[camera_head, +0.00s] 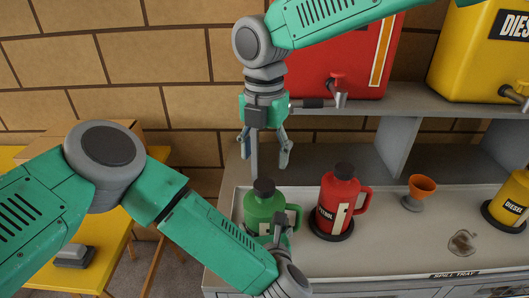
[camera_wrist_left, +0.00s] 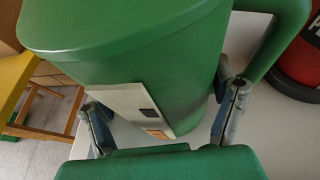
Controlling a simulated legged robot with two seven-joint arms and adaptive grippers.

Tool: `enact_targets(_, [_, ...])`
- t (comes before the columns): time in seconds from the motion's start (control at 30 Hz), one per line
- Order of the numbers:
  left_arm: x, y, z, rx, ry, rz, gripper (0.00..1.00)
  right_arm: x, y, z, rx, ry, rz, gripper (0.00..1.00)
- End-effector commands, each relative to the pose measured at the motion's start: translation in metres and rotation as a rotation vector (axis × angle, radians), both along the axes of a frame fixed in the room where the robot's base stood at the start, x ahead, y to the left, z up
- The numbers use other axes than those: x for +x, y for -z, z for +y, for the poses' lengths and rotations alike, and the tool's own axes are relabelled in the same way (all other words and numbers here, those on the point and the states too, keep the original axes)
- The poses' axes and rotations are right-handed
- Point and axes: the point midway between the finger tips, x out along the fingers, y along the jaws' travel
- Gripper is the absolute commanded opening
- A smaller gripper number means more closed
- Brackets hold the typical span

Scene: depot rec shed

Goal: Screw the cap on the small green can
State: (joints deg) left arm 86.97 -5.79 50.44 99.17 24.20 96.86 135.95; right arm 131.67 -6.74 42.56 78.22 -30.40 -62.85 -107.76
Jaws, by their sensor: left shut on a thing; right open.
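The small green can (camera_head: 262,212) stands upright at the left end of the tray, with a black cap (camera_head: 264,185) on its top. I cannot tell how tight the cap sits. My left gripper (camera_head: 279,228) is at the can's near side. In the left wrist view the green can (camera_wrist_left: 140,60) fills the middle, with the left gripper's fingers (camera_wrist_left: 168,112) on both sides of its body, shut on it. The can's top is out of that view. My right gripper (camera_head: 265,152) points down above the cap, open and empty, apart from it.
A red can (camera_head: 338,205) with a black cap stands right of the green can. An orange funnel (camera_head: 421,187) and a yellow diesel can (camera_head: 511,200) stand farther right on the spill tray (camera_head: 390,258). A shelf (camera_head: 400,101) with red and yellow drums is behind.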

Motion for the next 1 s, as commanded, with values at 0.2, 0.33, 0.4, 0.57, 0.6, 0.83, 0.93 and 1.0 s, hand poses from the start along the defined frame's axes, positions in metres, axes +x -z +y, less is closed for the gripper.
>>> enact_targets(0.2, [0.000,0.000,0.000,-0.001,0.001,0.000,0.00,0.000,0.001,0.000,0.000,0.003,0.001,0.56])
enact_targets(0.33, [0.000,0.000,0.000,-0.001,0.001,0.000,0.00,0.000,0.011,0.000,-0.001,0.004,0.003,0.56])
enact_targets(0.4, [0.000,0.000,0.000,-0.001,0.001,0.000,0.00,-0.001,0.021,0.000,-0.002,0.004,0.004,0.56])
enact_targets(0.57, [0.000,0.000,0.000,-0.001,0.001,0.000,0.00,-0.001,0.046,0.000,-0.002,0.004,0.004,0.56])
enact_targets(0.6, [0.000,0.000,0.000,-0.001,0.001,0.000,0.00,-0.001,0.052,0.000,-0.002,0.004,0.003,0.56])
enact_targets(0.83, [0.000,0.000,0.000,-0.001,0.001,0.000,0.00,-0.001,0.076,0.000,0.001,0.005,0.002,0.56])
enact_targets(0.93, [0.000,0.000,0.000,-0.001,0.001,0.000,0.00,-0.001,0.080,0.000,0.000,0.005,0.002,0.56])
enact_targets(1.0, [0.000,0.000,0.000,-0.001,0.001,0.000,0.00,-0.001,0.081,0.000,0.000,0.005,0.001,0.56])
